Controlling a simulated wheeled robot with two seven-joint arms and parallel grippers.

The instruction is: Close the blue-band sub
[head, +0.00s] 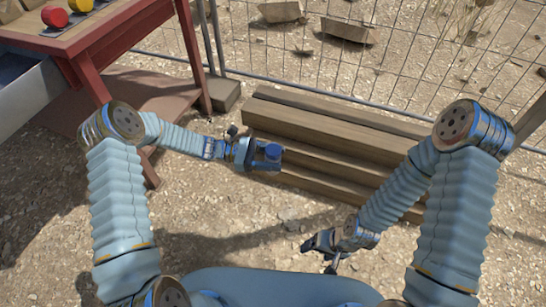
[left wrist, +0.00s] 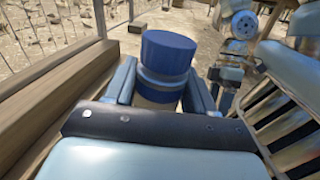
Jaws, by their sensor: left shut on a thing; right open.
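In the head view the sub (head: 272,152) stands out at the end of my left gripper (head: 264,160), in front of the timber beams. My right gripper (head: 322,246) is open and empty, lower and to the right, apart from the sub.
Stacked timber beams (head: 330,130) lie behind my left gripper. A red-framed table (head: 105,30) at the upper left bears a red piece (head: 54,16) and a yellow piece (head: 80,5). A grey metal trough (head: 30,85) is at the left edge. A wire fence runs behind. The gravel between my grippers is clear.

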